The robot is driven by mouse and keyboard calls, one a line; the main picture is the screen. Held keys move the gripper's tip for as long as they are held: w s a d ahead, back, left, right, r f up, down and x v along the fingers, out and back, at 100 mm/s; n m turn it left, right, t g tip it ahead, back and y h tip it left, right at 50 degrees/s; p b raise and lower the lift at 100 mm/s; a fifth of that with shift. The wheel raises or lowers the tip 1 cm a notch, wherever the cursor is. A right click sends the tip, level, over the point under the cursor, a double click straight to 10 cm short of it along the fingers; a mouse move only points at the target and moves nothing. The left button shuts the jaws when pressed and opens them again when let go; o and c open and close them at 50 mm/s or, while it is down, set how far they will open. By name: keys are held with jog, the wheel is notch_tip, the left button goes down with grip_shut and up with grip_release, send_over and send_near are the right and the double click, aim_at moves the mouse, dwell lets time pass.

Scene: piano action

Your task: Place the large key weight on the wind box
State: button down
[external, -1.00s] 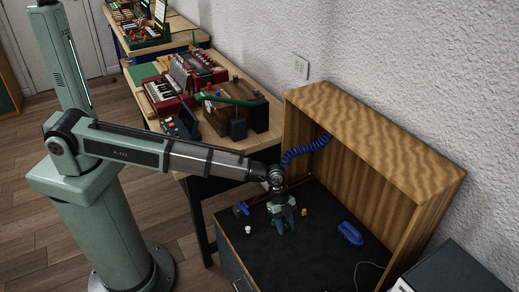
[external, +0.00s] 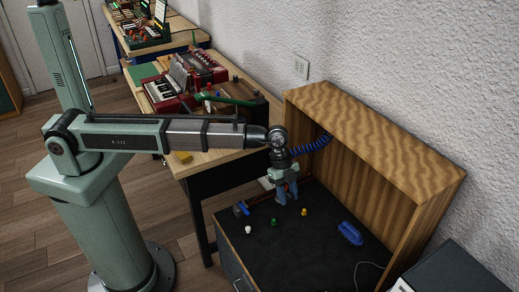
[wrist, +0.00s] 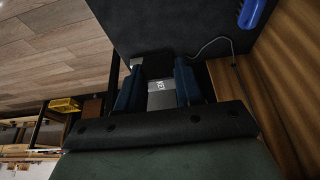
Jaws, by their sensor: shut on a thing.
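My gripper (external: 286,194) hangs above the dark bench top, beside the wooden cabinet. In the wrist view its two blue fingers (wrist: 158,72) are shut on a grey block with white lettering (wrist: 160,96), which looks like the large key weight. The block sits between the fingers and is partly hidden by the gripper body. A brown wooden box (external: 259,106) with a green tube on it stands on the farther bench, partly behind my arm. It may be the wind box, but I cannot tell for sure.
The dark bench top (external: 310,250) holds white (external: 248,229), green (external: 273,222) and yellow (external: 304,212) small pieces and a blue brush-like thing (external: 350,233). A red accordion (external: 195,75) and a yellow block (external: 181,157) lie on the farther bench.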

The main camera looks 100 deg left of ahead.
notch_tip(320, 180, up, 29)
jog(key=s+a+n+y, duration=0.1)
jog(key=s+a+n, duration=0.25)
jog(key=a, duration=0.45)
jog(key=s+a+n+t+y, duration=0.1)
jog(key=s+a+n, duration=0.1)
jog(key=s+a, duration=0.35)
jog(key=s+a+n+y, duration=0.1)
jog(key=s+a+n, duration=0.2)
jog(key=a, duration=0.7)
jog(key=s+a+n+g+y, duration=0.1)
jog(key=s+a+n+y, duration=0.2)
jog(key=s+a+n, duration=1.05)
jog(key=shift+s+a+f+m, duration=0.65)
jog(key=shift+s+f, duration=0.25)
jog(key=shift+f, duration=1.55)
jog(key=shift+s+a+f+m, duration=0.65)
jog(key=shift+s+f, duration=0.25)
jog(key=shift+f, duration=1.6)
jog(key=shift+s+a+f+m, duration=0.65)
jog(key=shift+s+f, duration=0.25)
jog(key=shift+f, duration=1.55)
jog(key=shift+d+f, duration=0.1)
jog(key=shift+f, duration=0.05)
jog(key=c, duration=0.7)
grip_release()
jog(key=shift+c, duration=0.2)
